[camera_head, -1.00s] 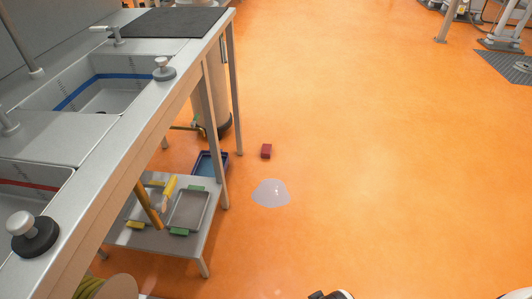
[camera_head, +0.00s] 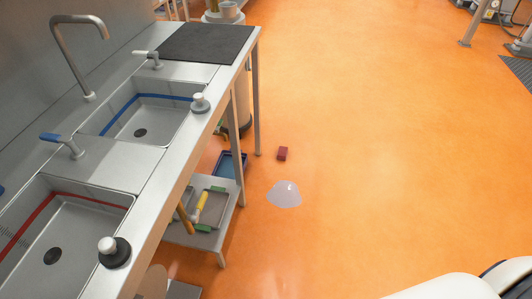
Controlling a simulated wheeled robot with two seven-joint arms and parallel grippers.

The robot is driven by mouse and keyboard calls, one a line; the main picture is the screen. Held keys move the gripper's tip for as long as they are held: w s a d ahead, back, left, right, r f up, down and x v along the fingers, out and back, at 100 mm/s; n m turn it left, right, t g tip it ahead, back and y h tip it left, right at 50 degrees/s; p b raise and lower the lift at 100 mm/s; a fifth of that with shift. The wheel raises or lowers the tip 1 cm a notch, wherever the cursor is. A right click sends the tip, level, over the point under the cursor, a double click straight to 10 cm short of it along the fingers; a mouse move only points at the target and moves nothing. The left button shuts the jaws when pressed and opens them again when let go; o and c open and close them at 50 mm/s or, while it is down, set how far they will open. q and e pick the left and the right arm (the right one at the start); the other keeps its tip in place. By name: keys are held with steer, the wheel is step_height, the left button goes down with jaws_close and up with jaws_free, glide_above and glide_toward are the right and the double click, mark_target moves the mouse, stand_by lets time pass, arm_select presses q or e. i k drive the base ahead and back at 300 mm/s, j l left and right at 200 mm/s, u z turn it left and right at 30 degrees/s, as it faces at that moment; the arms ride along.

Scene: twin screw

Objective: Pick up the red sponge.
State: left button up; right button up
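The red sponge (camera_head: 283,153) is a small dark red block. Neither of my grippers can be made out in the head view. A white and black part of mine shows at the lower right corner.
The steel sink table (camera_head: 172,160) runs along the left, with a lower shelf (camera_head: 220,238) holding trays and a yellow-handled tool (camera_head: 201,205). A blue bin (camera_head: 231,165) stands by the far leg. The floor to the right is wide and clear.

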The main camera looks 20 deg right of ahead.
mark_target(282, 153)
steer(key=i+l+u, duration=0.2)
steer(key=l+u, duration=0.25)
steer(key=i+l+u, duration=0.2)
steer(key=u, duration=0.2)
